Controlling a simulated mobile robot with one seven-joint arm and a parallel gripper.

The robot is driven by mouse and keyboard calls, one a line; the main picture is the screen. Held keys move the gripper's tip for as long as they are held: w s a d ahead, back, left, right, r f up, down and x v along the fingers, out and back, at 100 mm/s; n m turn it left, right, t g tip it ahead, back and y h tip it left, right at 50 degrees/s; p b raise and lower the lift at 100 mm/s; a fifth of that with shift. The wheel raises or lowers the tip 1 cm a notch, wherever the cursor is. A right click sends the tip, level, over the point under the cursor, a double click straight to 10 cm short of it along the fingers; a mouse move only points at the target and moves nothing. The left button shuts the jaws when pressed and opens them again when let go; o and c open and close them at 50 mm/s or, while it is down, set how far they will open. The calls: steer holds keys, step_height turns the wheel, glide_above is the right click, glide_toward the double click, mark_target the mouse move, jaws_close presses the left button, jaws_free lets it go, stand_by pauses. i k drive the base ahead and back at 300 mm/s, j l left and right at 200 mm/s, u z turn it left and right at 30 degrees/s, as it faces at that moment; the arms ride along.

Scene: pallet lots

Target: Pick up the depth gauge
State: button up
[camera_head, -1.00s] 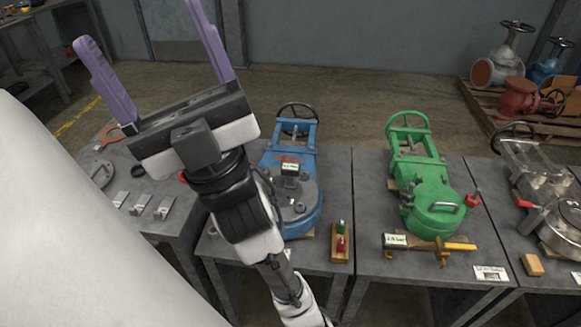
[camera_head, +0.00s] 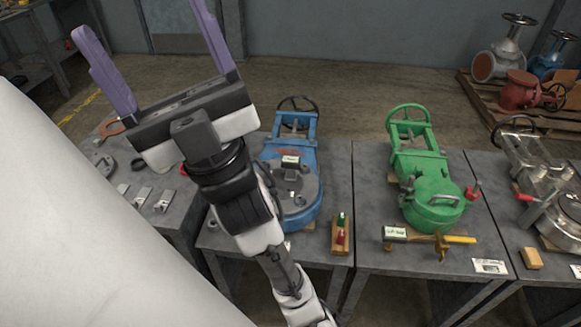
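A yellow T-shaped tool (camera_head: 441,243) lies at the front of the table with the green valve. It looks like the depth gauge, though it is too small to be sure. It lies just in front of the valve's round end, beside a small labelled block (camera_head: 395,233). My gripper (camera_head: 143,20) is raised at the upper left, with its two purple fingers spread wide and nothing between them. It is well apart from the tool, to its left and nearer the camera.
A blue valve (camera_head: 303,205) and a wooden block with green and red pieces (camera_head: 341,236) are on the table left of the green valve (camera_head: 432,198). A silver valve (camera_head: 545,175) stands right. A pallet with valves (camera_head: 505,112) is behind.

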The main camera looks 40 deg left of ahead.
mark_target(289, 162)
steer(key=i+l, duration=0.55)
steer(key=l, duration=0.15)
steer(key=i+l+u, duration=0.4)
steer(key=l+u, duration=0.2)
steer(key=i+u, duration=0.35)
steer(key=i+j+u, duration=0.1)
steer(key=u, duration=0.25)
steer(key=i, duration=0.05)
